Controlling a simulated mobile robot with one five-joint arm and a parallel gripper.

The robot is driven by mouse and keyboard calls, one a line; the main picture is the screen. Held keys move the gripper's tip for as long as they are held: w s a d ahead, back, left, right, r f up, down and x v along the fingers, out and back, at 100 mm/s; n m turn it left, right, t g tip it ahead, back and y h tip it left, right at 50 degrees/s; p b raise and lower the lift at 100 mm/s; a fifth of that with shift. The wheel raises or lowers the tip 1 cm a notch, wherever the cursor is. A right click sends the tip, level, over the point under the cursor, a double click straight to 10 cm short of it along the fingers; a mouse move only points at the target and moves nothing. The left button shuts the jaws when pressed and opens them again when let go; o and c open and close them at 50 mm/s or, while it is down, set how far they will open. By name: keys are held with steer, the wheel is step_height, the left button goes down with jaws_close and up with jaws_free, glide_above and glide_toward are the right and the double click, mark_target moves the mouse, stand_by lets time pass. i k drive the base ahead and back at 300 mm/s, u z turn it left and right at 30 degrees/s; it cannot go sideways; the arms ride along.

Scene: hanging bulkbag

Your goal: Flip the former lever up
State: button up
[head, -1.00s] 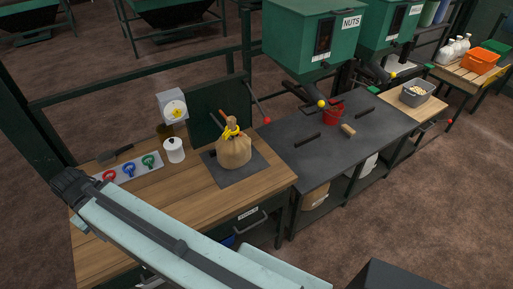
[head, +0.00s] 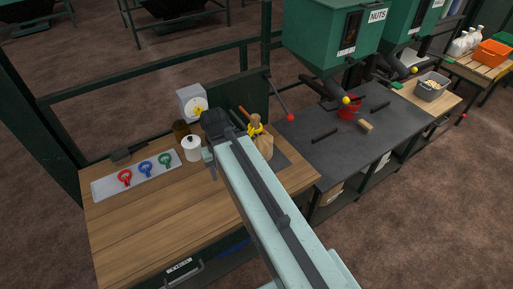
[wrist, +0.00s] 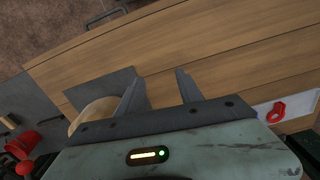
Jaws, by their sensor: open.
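A lever with a red ball end (head: 290,117) slopes down to the right from the green frame behind the bench, and looks like the former lever. A red ball (wrist: 25,168) at the lower left of the wrist view is probably the same one. A tan bag (head: 264,146) with a yellow-tied neck stands on a dark plate left of the lever, partly hidden by my arm. It also shows in part in the wrist view (wrist: 88,112). My gripper (wrist: 160,77) is open and empty above the wooden bench, left of the bag and apart from the lever.
A white canister (head: 191,152) and a dial scale (head: 192,98) stand near my gripper. A red bucket (head: 349,111) sits under the NUTS hopper (head: 335,40).

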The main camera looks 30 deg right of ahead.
mark_target(290, 117)
steer(key=k, duration=1.35)
steer(key=u, duration=0.4)
steer(key=i, duration=0.75)
steer(key=z, duration=0.05)
